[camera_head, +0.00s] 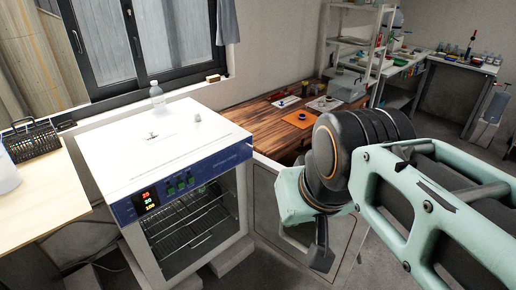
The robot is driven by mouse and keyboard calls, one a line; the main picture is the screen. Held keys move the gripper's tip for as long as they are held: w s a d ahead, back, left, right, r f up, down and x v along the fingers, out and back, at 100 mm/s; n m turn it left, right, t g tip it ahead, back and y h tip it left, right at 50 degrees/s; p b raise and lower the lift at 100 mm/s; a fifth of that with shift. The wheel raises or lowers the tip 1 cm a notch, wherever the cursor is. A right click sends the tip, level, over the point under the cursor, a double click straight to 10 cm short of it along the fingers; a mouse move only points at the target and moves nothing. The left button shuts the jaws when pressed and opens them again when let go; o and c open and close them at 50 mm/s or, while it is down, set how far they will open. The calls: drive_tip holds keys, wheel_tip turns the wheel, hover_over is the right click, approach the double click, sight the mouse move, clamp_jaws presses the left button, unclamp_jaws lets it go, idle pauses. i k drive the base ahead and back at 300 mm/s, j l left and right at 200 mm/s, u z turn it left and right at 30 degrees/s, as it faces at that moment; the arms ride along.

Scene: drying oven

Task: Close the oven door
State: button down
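The white drying oven (125,146) stands left of centre, with a blue front panel and a lit display. Its door (264,195) is open, swung out to the right of the oven, so the chamber with its wire racks (190,222) is exposed. My arm crosses in front of the door and hides much of it. My gripper (320,250) points down in front of the door's lower right part. Its dark end shows, but its fingers cannot be told apart. I cannot tell whether it touches the door.
A clear bottle (157,95) and small items stand on the oven top. A wooden table (262,122) with small objects is behind the door. A light bench (40,190) with a black wire basket (32,140) is at left. Shelves and a bench are at the back right.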

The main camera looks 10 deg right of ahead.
sight(347, 233)
drive_tip(key=k+u, duration=0.15)
drive_tip(key=u, duration=0.3)
drive_tip(key=k+j+u, duration=0.1)
drive_tip(key=u, duration=0.3)
drive_tip(key=l+u, duration=0.15)
drive_tip(key=u, duration=1.05)
drive_tip(key=k+l, duration=0.25)
drive_tip(key=l, duration=0.3)
drive_tip(key=k+l, duration=0.25)
drive_tip(key=l, duration=0.3)
drive_tip(key=k+l, duration=0.2)
drive_tip(key=l, duration=0.35)
drive_tip(key=k+l, duration=0.25)
drive_tip(key=l, duration=0.3)
drive_tip(key=k+l, duration=0.25)
drive_tip(key=l, duration=0.3)
drive_tip(key=k+l, duration=0.25)
drive_tip(key=l, duration=0.3)
drive_tip(key=k+l, duration=0.25)
drive_tip(key=l, duration=0.3)
drive_tip(key=k+l, duration=0.2)
drive_tip(key=l, duration=0.3)
